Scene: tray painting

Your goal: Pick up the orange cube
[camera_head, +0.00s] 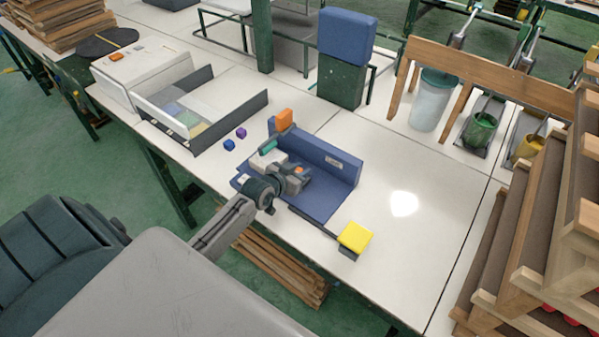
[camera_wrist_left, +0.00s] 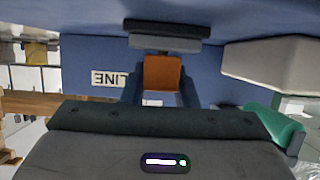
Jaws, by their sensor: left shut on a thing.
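A small orange cube (camera_head: 300,170) is at the tip of my left gripper (camera_head: 297,174), over the blue tray-like fixture (camera_head: 335,200). The left wrist view shows the orange cube (camera_wrist_left: 162,75) between the fingers, with a blue surface behind it. My left gripper is shut on it. Whether the cube touches the fixture's floor is hard to tell. A larger orange block (camera_head: 284,119) shows at the back left end of the fixture's wall. My right gripper is not in view.
A teal cylinder (camera_head: 268,147) and a pale block (camera_head: 266,161) are close beside the gripper. A yellow block (camera_head: 355,236) sits at the fixture's front right corner. Blue (camera_head: 229,145) and purple (camera_head: 241,132) cubes lie left, near an open tray (camera_head: 232,117). The right tabletop is clear.

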